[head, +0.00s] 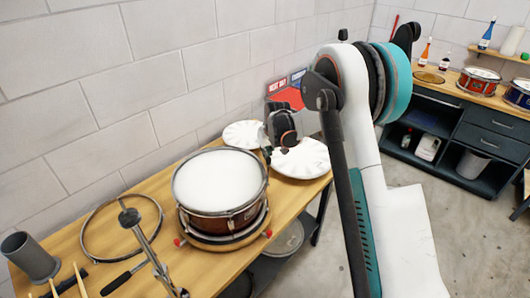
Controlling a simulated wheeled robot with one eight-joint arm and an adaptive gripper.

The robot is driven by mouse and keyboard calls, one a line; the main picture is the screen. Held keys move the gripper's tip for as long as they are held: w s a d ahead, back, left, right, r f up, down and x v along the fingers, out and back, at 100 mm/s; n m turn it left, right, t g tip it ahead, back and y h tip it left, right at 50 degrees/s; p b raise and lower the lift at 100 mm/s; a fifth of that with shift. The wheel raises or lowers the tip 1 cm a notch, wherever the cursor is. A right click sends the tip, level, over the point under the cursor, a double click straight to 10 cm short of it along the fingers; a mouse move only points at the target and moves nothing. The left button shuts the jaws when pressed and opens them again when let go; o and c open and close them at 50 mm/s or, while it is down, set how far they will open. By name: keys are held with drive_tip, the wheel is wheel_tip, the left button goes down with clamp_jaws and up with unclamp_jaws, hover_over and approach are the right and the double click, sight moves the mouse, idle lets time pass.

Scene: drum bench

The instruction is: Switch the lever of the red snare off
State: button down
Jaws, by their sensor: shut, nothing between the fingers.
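A reddish-brown snare drum (221,186) with a white head and metal rims sits on a round stand on the wooden bench (165,262). Two small red parts stick out near its base. I cannot make out a lever on it. A brighter red drum (478,82) stands on the far bench at the right. My gripper (267,154) is dark and small in the picture, just behind and right of the near drum's rim. It is shut and empty. Whether it touches the drum cannot be told.
White round pads (303,160) lie behind the drum. A metal hoop (122,235), a grey cup (28,258), drumsticks (80,280) and a metal stand (145,245) are at the left and front. A blue drum (519,94) stands far right. Floor between the benches is open.

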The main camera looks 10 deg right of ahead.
sight(268, 166)
drive_tip(key=s+d+f+t+b, duration=0.1)
drive_tip(key=s+t+b, duration=0.5)
drive_tip(key=s+b, duration=0.2)
drive_tip(key=shift+s+f+y+b, duration=0.25)
drive_tip(key=shift+s+y+b, duration=0.1)
drive_tip(key=shift+s+y, duration=0.05)
drive_tip(key=shift+w+f, duration=0.15)
drive_tip(key=shift+w, duration=0.5)
